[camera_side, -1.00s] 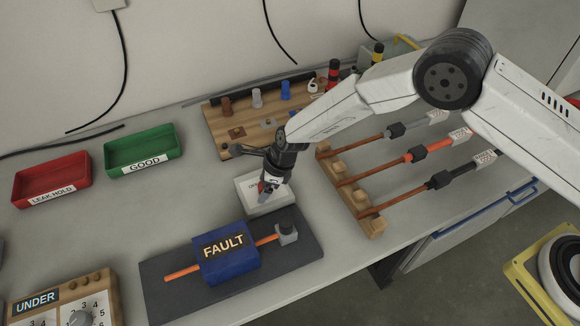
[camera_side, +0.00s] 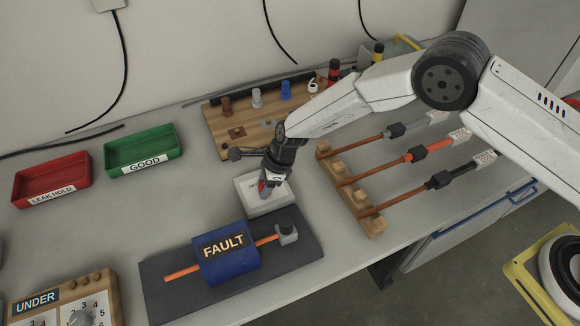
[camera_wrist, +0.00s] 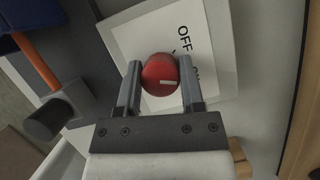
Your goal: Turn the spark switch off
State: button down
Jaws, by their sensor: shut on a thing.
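The spark switch is a pale box (camera_side: 251,184) on the bench, behind the dark mat with the blue FAULT block. In the wrist view its white plate (camera_wrist: 130,45) carries the word OFF and a second, partly hidden label. A red knob (camera_wrist: 160,75) with a small white mark stands on it. My gripper (camera_wrist: 158,84) has one finger on each side of the knob and is shut on it. In the side view my gripper (camera_side: 267,186) points down at the box and hides part of the knob.
The blue FAULT block (camera_side: 226,258) sits around an orange cable on the dark mat (camera_side: 165,293) in front. A wooden rack (camera_side: 375,228) with several cable samples stands to the right. A wooden board (camera_side: 215,118) with pegs is behind. Red and green trays are at left.

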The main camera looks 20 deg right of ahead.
jog(key=n+g, duration=0.2)
jog(key=n, duration=0.4)
jog(key=n+g, duration=0.1)
jog(key=n, duration=0.1)
jog(key=n+g+h, duration=0.1)
jog(key=n, duration=0.2)
jog(key=shift+n, duration=0.4)
jog(key=shift+c, duration=1)
grip_release()
jog(key=shift+r, duration=0.1)
jog(key=v, duration=0.7)
jog(key=shift+w+r, duration=0.2)
jog(key=shift+r, duration=0.1)
jog(key=shift+d, duration=0.1)
